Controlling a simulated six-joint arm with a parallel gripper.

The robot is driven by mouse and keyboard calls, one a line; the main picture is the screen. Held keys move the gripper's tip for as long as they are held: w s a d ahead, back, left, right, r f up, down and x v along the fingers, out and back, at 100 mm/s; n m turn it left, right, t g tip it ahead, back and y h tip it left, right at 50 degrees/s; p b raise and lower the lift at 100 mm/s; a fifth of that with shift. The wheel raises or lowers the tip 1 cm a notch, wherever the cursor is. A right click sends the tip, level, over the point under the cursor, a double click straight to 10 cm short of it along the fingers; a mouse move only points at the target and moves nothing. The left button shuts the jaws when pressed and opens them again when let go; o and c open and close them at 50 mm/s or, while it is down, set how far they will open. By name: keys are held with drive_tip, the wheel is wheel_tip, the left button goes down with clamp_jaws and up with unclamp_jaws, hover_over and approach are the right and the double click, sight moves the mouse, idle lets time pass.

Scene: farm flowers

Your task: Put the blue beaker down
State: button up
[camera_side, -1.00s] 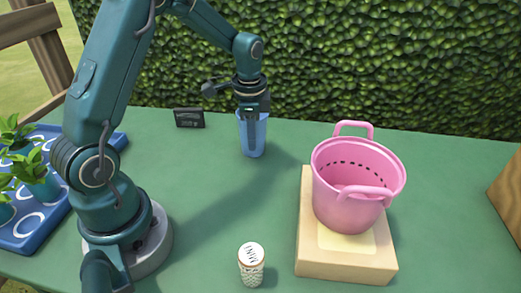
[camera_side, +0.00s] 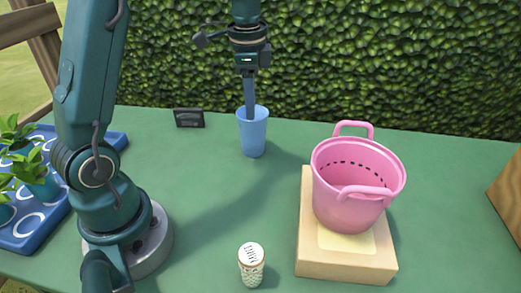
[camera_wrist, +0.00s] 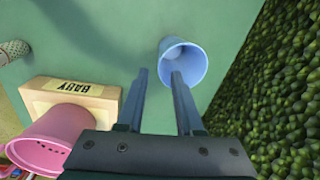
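The blue beaker (camera_side: 253,134) stands upright on the green table near the back, in front of the hedge. It also shows in the wrist view (camera_wrist: 196,64), its open mouth facing the camera. My gripper (camera_side: 250,108) is above it, pointing down, with its fingertips at about rim height in the side view. I cannot tell whether a finger touches the beaker.
A pink basket (camera_side: 345,208) sits on a wooden block (camera_side: 345,266) to the right. A patterned shaker (camera_side: 251,267) stands at the front. A small dark sign (camera_side: 189,118) is left of the beaker. A blue tray (camera_side: 40,230) with potted plants is far left.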

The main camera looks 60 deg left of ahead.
drive_tip(key=s+d+r+n+t, duration=0.3)
drive_tip(key=s+d+r, duration=0.2)
drive_tip(key=s+d, duration=0.15)
drive_tip(key=s+d+f+n+t, duration=0.2)
drive_tip(key=s+d+n, duration=0.2)
drive_tip(key=s, duration=0.4)
drive_tip(key=shift+f+h, duration=0.35)
drive_tip(key=shift+h, duration=0.05)
